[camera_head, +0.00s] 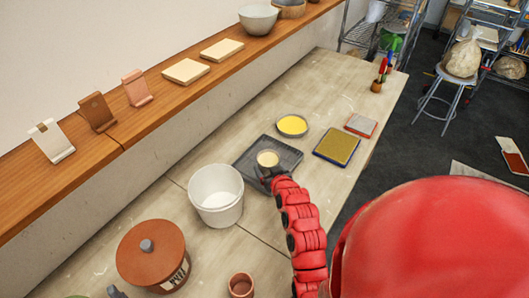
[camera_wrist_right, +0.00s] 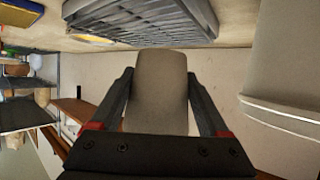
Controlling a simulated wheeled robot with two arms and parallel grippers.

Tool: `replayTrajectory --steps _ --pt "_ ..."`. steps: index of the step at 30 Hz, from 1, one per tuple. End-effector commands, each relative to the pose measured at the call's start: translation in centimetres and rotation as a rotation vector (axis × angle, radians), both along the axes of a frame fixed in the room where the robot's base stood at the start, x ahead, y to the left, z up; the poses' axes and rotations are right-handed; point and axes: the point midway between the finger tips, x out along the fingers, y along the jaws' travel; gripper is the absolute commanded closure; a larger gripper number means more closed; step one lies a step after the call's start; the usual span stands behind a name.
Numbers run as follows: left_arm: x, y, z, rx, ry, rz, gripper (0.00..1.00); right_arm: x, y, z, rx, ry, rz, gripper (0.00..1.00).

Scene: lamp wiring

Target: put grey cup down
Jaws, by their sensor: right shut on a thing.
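The grey cup (camera_wrist_right: 158,95) is between the two fingers of my right gripper (camera_wrist_right: 160,90) in the right wrist view. Its side fills the gap between the fingers. In the head view the cup (camera_head: 268,158), with a pale yellow inside, is upright over the dark grey ribbed tray (camera_head: 285,172). My right gripper (camera_head: 268,174) is shut on its near side. The tray (camera_wrist_right: 140,18) shows just beyond the cup in the right wrist view. I cannot tell whether the cup's base touches it. My left gripper cannot be made out.
A white bucket (camera_head: 216,196) stands left of the tray. A yellow-filled dish (camera_head: 292,125), a blue-edged yellow pad (camera_head: 337,147) and a red-edged grey pad (camera_head: 361,125) lie beyond and to the right. A lidded terracotta jar (camera_head: 151,254) and small brown cup (camera_head: 241,286) are nearer.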

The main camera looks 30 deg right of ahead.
Motion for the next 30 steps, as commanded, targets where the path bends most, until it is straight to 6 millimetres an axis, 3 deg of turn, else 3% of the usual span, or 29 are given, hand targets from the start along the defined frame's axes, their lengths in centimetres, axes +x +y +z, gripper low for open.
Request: replayTrajectory --steps 6,12,20,25,30 --pt "0.0 0.0 -0.6 0.000 0.000 0.000 0.00 5.1 -3.4 -0.4 -0.001 -0.005 -0.002 1.00" --pt "0.0 0.0 -1.2 0.000 0.000 0.000 0.00 8.3 -5.5 -0.9 0.000 -0.003 -0.001 1.00" --pt "0.0 0.0 -1.6 0.000 0.000 0.000 0.00 9.9 -6.6 -1.0 -0.001 -0.004 -0.001 1.00" --pt "0.0 0.0 -2.3 0.000 0.000 0.000 0.00 9.7 -6.5 -4.0 0.001 -0.001 -0.002 1.00" --pt "0.0 0.0 -2.3 0.000 0.000 0.000 0.00 9.8 -6.5 -4.5 0.000 -0.003 -0.001 1.00"
